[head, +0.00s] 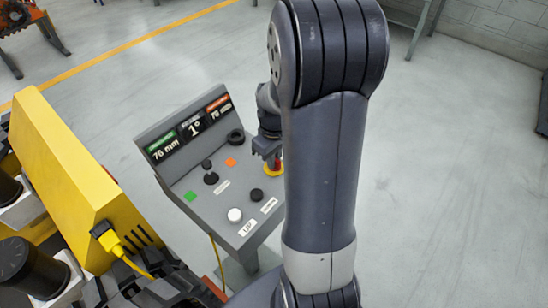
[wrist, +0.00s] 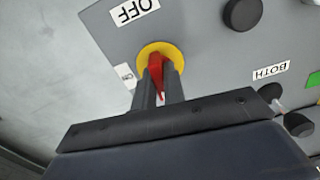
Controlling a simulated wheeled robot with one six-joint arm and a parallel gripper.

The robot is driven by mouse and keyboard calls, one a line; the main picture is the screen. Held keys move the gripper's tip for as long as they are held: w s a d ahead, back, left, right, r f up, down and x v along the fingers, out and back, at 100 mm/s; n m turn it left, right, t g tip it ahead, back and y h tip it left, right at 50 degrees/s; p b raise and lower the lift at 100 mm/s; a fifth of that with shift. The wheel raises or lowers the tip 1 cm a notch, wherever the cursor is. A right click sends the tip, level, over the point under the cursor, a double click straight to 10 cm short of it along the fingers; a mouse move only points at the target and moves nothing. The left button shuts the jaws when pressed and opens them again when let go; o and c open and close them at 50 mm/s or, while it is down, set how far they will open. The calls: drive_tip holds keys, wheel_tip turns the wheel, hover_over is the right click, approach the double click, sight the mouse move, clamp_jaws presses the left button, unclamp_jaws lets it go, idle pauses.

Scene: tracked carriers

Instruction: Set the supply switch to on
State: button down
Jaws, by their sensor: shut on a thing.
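The supply switch is a red handle on a round yellow plate (wrist: 166,50), on the sloped face of a grey control console (head: 160,128). In the wrist view, the red handle (wrist: 157,68) stands between the two dark fingers of my gripper (wrist: 158,88), which is shut on it. An OFF label (wrist: 134,10) lies beyond the plate, and a small white label (wrist: 125,75) lies to its left, too small to read. In the head view, my gripper (head: 268,156) is at the console's right edge, and the yellow and red switch (head: 276,168) shows partly beside my arm.
A yellow machine housing (head: 85,170) with a cable stands at left. The floor at right is clear.

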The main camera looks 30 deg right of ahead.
drive_tip(key=shift+m, duration=0.3)
drive_tip(key=m, duration=0.3)
drive_tip(key=shift+b, duration=0.3)
drive_tip(key=m, duration=0.9)
drive_tip(key=shift+b, duration=0.4)
drive_tip(key=shift+m, duration=1.9)
drive_tip(key=c, duration=1.5)
unclamp_jaws()
